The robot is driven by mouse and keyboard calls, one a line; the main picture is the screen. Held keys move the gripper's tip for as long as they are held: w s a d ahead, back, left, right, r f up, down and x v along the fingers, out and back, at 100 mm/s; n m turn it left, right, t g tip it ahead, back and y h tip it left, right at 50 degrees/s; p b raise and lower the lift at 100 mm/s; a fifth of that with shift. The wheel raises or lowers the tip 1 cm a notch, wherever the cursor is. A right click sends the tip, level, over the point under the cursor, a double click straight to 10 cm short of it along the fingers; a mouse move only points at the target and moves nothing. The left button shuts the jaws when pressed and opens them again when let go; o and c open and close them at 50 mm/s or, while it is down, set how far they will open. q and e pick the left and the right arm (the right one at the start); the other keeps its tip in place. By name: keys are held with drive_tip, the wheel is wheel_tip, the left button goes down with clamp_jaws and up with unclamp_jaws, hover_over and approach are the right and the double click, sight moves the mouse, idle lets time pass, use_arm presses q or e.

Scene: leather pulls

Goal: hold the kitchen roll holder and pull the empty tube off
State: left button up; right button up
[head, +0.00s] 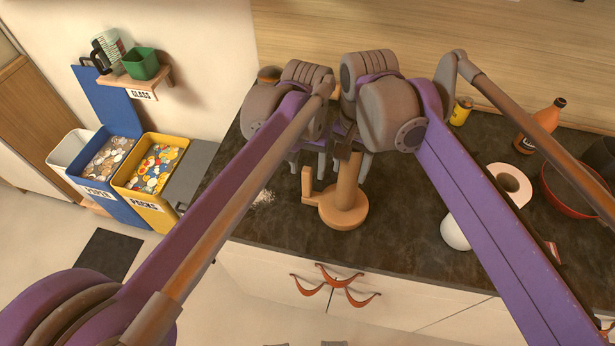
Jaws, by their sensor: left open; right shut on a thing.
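The wooden kitchen roll holder (343,214) stands upright on the dark counter, with a round base and a short side arm (307,187) on its left. A tan-brown cylinder, seemingly the empty tube (347,183), stands around its centre post, low near the base. The post itself is hidden. My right gripper (351,160) is shut on the upper end of the tube; its own links hide part of the grip. My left gripper (308,164) is open, with its fingers pointing down above the side arm.
White crumbs (264,197) lie left of the holder. Sorting bins (150,175) stand beyond the counter's left end.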

sight(307, 181)
use_arm(q)
drive_tip(key=shift+f, duration=2.8)
drive_tip(key=shift+c, duration=0.3)
clamp_jaws()
drive_tip(key=shift+o, duration=0.3)
unclamp_jaws()
use_arm(e)
wheel_tip(307, 181, up, 16)
drive_tip(key=shift+r, duration=0.2)
use_arm(q)
drive_tip(key=shift+r, duration=0.1)
